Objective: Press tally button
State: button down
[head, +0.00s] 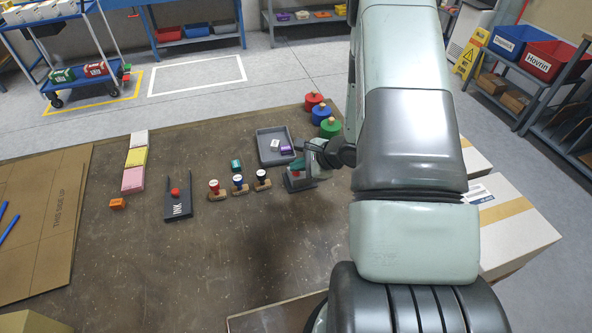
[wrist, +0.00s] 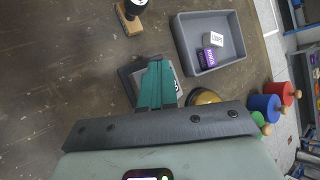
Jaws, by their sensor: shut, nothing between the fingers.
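The tally device (head: 301,184) is a small grey box on the brown table, with a bit of red showing beside my fingers. In the wrist view its dark and grey housing (wrist: 131,76) lies under my fingers, with part of a white marking to their right. My gripper (head: 298,170) is shut and empty, its teal fingers side by side directly over the device. In the wrist view the fingers (wrist: 157,68) cover the device's middle, so the button is hidden there. I cannot tell whether the fingertips touch it.
A grey tray (head: 262,148) with a white and a purple block stands just behind. Red, blue and green knobbed pieces (head: 327,112) stand behind right. A gold dome (wrist: 204,97) sits close beside my fingers.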

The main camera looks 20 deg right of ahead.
aim_at(299, 174)
jog(key=shift+r, duration=0.85)
jog(key=shift+r, duration=2.55)
